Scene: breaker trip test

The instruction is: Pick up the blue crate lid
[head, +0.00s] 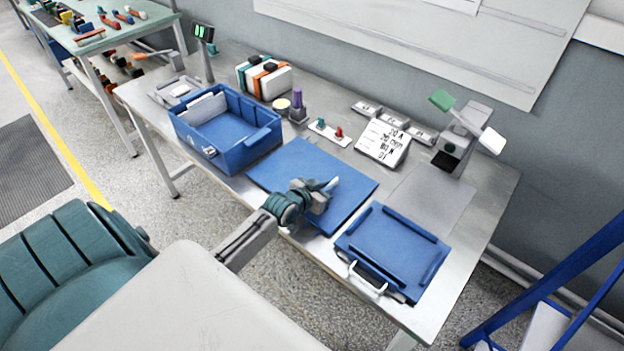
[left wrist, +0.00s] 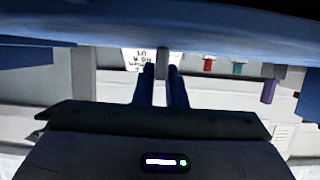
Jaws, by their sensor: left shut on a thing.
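The blue crate lid (head: 392,252) lies on the front right of the table, with raised strips along its edges and a white handle (head: 364,278) on its near side. My left gripper (head: 322,193) is low over the blue mat (head: 285,172), left of the lid and apart from it. The open blue crate (head: 258,146) stands at the left. My right gripper is not in view.
Behind the mat are a printed label block (head: 383,143), a plate with red and green switches (head: 329,132) and a purple-topped object (head: 298,105). A grey stand (head: 455,145) is at the back right. A blue ladder-like frame (head: 560,285) stands right of the table.

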